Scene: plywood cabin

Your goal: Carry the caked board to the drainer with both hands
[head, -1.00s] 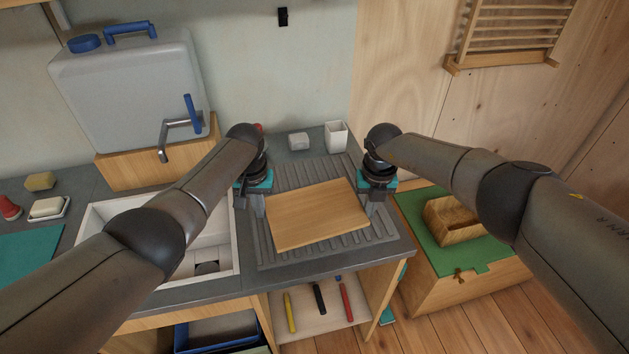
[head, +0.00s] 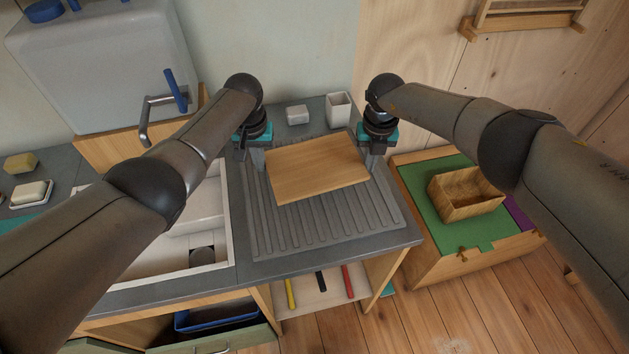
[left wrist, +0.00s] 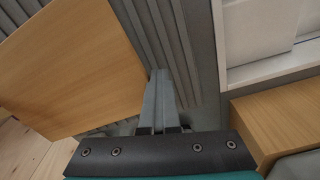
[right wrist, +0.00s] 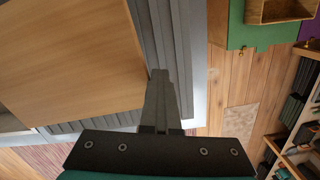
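The board (head: 318,168) is a plain light-wood rectangle between my two grippers, over the back part of the grey ribbed drainer (head: 320,222). No cake shows on its visible face. I cannot tell whether it touches the ribs. My left gripper (head: 257,160) is at its left edge, fingers closed together. In the left wrist view the board (left wrist: 70,70) meets those fingertips (left wrist: 160,75). My right gripper (head: 374,163) is at its right edge, also closed. In the right wrist view the board (right wrist: 65,60) lies beside those fingertips (right wrist: 160,75). The grip contact is partly hidden.
The white sink (head: 165,265) is left of the drainer. A white cup (head: 338,110) and small white block (head: 297,115) stand behind it. A wooden box (head: 465,195) sits on a green-topped chest (head: 425,207) at right. The drainer's front is clear.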

